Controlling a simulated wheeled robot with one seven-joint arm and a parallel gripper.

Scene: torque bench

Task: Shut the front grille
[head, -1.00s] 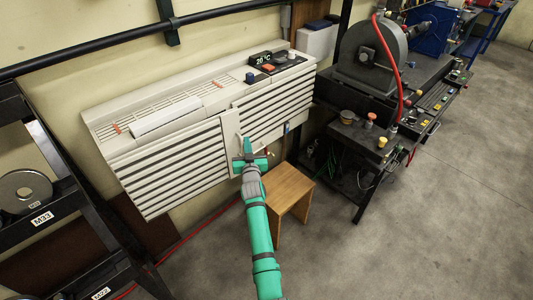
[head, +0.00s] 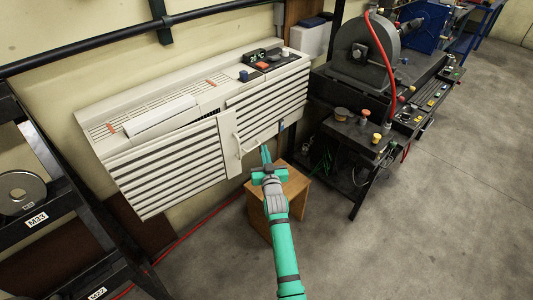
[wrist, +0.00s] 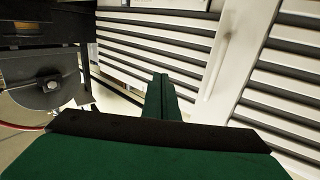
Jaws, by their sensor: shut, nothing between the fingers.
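The front grille (head: 170,167) is a pale slatted panel on the wall unit (head: 150,117). A plain upright strip with a bar handle (head: 247,146) stands between its left and right slats. I cannot tell whether the grille stands slightly out from the unit. My gripper (head: 265,154) is green, shut and empty, just right of the handle and apart from it, in front of the lower right slats. In the wrist view the shut fingers (wrist: 161,97) point towards the slats, and the handle (wrist: 218,65) shows to their right.
A wooden stool (head: 292,190) stands under my gripper. A dark bench with a grinder-like machine (head: 366,55) and a red hose is at the right. A black rack (head: 60,190) stands at the left. The floor (head: 450,210) at the right is clear.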

